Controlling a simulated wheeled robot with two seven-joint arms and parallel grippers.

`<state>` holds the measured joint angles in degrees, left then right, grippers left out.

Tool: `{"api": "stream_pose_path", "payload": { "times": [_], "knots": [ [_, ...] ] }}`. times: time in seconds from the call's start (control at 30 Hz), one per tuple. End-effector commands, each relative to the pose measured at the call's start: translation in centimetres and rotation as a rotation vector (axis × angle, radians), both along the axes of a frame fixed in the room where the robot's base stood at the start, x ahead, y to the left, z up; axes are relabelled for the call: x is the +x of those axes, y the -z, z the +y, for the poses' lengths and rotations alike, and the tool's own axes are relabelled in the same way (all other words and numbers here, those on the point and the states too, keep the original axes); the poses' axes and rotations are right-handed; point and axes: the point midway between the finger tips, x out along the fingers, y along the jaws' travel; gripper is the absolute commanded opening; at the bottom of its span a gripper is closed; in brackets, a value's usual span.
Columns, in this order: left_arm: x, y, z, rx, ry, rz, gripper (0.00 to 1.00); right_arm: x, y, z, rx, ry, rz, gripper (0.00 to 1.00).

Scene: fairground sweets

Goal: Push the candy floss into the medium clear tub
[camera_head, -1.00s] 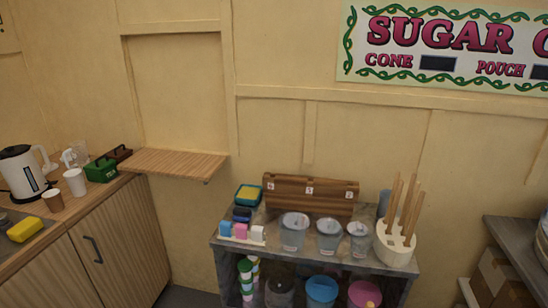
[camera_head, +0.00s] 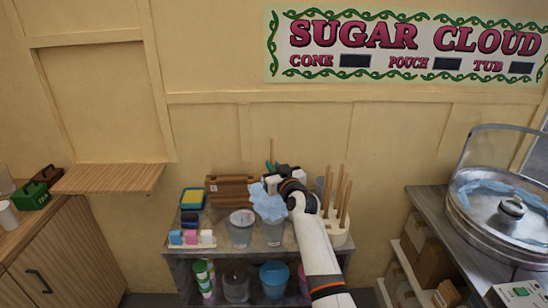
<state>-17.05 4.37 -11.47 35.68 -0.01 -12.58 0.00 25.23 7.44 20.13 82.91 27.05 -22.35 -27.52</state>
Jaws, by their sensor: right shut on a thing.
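The candy floss (camera_head: 268,204) is a pale blue, ragged clump with a thin wooden stick (camera_head: 272,150) rising above it. My right gripper (camera_head: 273,184) is shut, apparently on this stick, just above the floss. The medium clear tub (camera_head: 272,233) is the middle one in the row on the stand. The floss is over its mouth and hides its rim; I cannot tell how far inside it is. The large clear tub (camera_head: 240,234) stands to its left. The small tub is hidden behind my right arm. My left gripper is out of view.
A wooden box (camera_head: 228,190) stands behind the tubs. A cream holder (camera_head: 338,236) with several sticks is close to the right of my arm. Pink, blue and white items (camera_head: 190,238) sit at the front left. The floss machine (camera_head: 510,215) is far right.

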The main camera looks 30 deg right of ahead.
Motion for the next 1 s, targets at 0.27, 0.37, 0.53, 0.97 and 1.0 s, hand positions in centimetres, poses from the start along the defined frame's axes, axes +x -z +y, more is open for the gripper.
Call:
{"api": "stream_pose_path", "payload": {
  "times": [0.27, 0.37, 0.53, 0.97, 1.0],
  "knots": [
    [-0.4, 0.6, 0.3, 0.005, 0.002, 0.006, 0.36, 0.6, 0.1, -0.6, 0.001, 0.003, 0.001, 0.00],
    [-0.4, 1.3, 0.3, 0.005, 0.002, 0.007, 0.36, 0.5, 0.9, -0.6, 0.001, 0.003, 0.001, 0.00],
    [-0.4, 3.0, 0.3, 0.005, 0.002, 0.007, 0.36, 0.5, 2.8, -0.6, 0.001, 0.003, 0.001, 0.00],
    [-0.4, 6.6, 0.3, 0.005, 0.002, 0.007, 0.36, 0.5, 6.9, -0.6, -0.001, 0.003, 0.001, 0.00],
    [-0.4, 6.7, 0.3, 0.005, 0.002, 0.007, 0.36, 0.5, 7.0, -0.5, -0.001, 0.002, 0.000, 0.00]
  ]
}}
